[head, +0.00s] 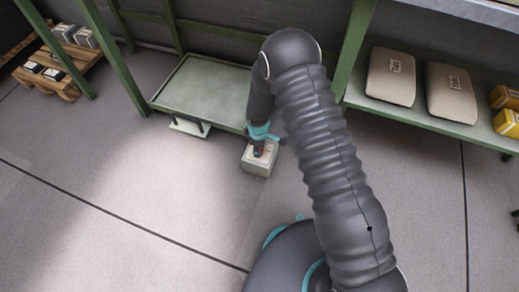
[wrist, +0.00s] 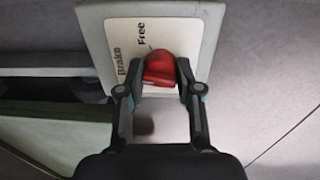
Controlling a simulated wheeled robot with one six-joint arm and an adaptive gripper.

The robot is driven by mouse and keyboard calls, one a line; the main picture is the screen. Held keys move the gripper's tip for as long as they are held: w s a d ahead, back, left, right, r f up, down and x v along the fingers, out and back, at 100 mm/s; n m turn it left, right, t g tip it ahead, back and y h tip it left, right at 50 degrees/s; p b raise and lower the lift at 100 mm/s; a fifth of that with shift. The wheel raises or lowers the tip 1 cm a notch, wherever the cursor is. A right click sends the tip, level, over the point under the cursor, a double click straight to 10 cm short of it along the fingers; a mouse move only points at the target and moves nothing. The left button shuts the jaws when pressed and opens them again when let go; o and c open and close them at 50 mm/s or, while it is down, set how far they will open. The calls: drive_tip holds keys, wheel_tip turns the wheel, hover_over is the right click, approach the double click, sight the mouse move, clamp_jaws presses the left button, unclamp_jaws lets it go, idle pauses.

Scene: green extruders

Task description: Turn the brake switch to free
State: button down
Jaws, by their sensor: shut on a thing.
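The brake switch is a red knob (wrist: 160,68) on a white label plate (wrist: 118,32) printed "Brake" and "Free", seen in the wrist view. The plate is on a pale box (head: 257,163), which stands at the front of the green table in the head view. My gripper (wrist: 160,78) is shut on the red knob, one finger on each side of it. In the head view my gripper (head: 262,144) reaches down onto the top of the box. The knob's exact pointing direction is hard to tell; it sits below the word "Free" in the wrist view.
A low green table (head: 200,85) stands behind the box. A green shelf (head: 430,122) at the right bears two beige sacks (head: 392,76) and yellow boxes (head: 507,122). A wooden pallet (head: 58,84) is at the far left. The grey floor at the left front is clear.

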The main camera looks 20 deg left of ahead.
drive_tip(key=m+b, duration=0.3)
drive_tip(key=m, duration=0.2)
drive_tip(key=shift+f, duration=0.2)
drive_tip(key=shift+a+r+m+b, duration=0.15)
drive_tip(key=shift+m+b, duration=1)
drive_tip(key=shift+m, duration=1.25)
drive_tip(key=shift+h, duration=0.3)
drive_tip(key=c, duration=0.8)
unclamp_jaws()
drive_tip(key=shift+s, duration=0.1)
drive_tip(key=shift+w+r, duration=0.1)
drive_tip(key=shift+w, duration=0.1)
